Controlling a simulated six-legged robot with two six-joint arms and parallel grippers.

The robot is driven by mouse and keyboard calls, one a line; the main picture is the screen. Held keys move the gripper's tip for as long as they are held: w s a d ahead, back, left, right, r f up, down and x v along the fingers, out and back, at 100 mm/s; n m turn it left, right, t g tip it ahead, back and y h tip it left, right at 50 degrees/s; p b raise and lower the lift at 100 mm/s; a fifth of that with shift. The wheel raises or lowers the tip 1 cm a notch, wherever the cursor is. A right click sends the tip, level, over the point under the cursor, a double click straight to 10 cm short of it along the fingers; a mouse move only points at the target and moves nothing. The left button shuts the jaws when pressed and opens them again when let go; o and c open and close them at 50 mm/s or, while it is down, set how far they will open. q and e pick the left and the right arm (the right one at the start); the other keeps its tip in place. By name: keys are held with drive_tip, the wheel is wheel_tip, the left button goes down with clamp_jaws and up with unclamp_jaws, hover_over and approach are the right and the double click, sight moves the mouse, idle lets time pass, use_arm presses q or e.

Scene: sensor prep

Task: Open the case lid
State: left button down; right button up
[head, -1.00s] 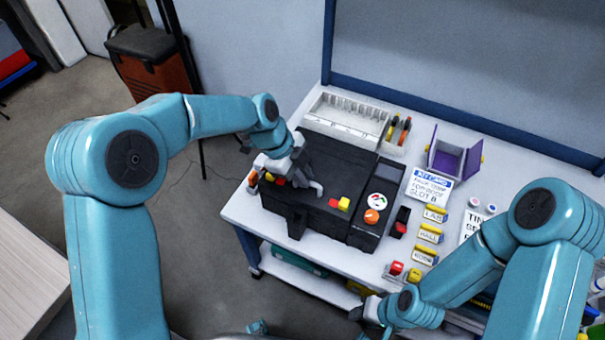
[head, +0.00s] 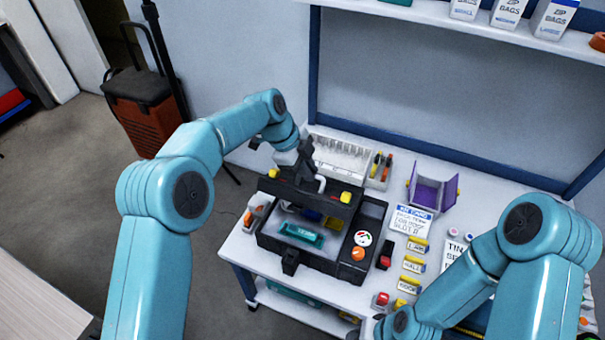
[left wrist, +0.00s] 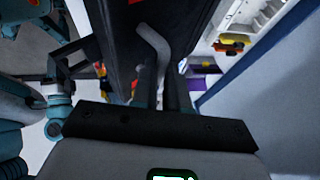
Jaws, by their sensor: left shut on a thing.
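The black case (head: 283,246) stands on the white table with its lid (head: 335,205) raised, and its inside shows. A green labelled item (head: 301,234) lies inside. My left gripper (head: 307,178) is at the raised lid, shut on its grey bent handle (head: 321,184). In the left wrist view the handle (left wrist: 155,48) runs down between the fingers, beside the dark lid (left wrist: 125,45). My right arm is at the lower right; its gripper is mostly cut off by the bottom edge, so its jaws cannot be made out.
A white divided rack (head: 345,160) is behind the lid. A purple open box (head: 433,190), a printed card (head: 411,220) and yellow-topped labels (head: 414,264) are to the right. The case's dial panel (head: 362,240) is beside its opening.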

use_arm(q)
drive_tip(key=shift+w+d+f, duration=0.1)
drive_tip(key=shift+w+f, duration=0.05)
drive_tip(key=shift+w, duration=0.25)
drive_tip(key=shift+f, duration=0.1)
drive_tip(key=c, duration=1.2)
unclamp_jaws()
drive_tip(key=shift+f, duration=0.1)
drive_tip(key=shift+o, duration=0.3)
drive_tip(key=shift+w+d+f, duration=0.1)
drive_tip(key=shift+w+f, duration=0.05)
drive_tip(key=shift+w, duration=0.2)
drive_tip(key=shift+s+r, duration=0.35)
drive_tip(key=shift+r, duration=0.05)
drive_tip(key=shift+w+f+p, duration=0.15)
drive_tip(key=shift+w+p, duration=0.1)
drive_tip(key=shift+p, duration=0.05)
drive_tip(key=shift+s, duration=0.15)
drive_tip(key=shift+r, duration=0.25)
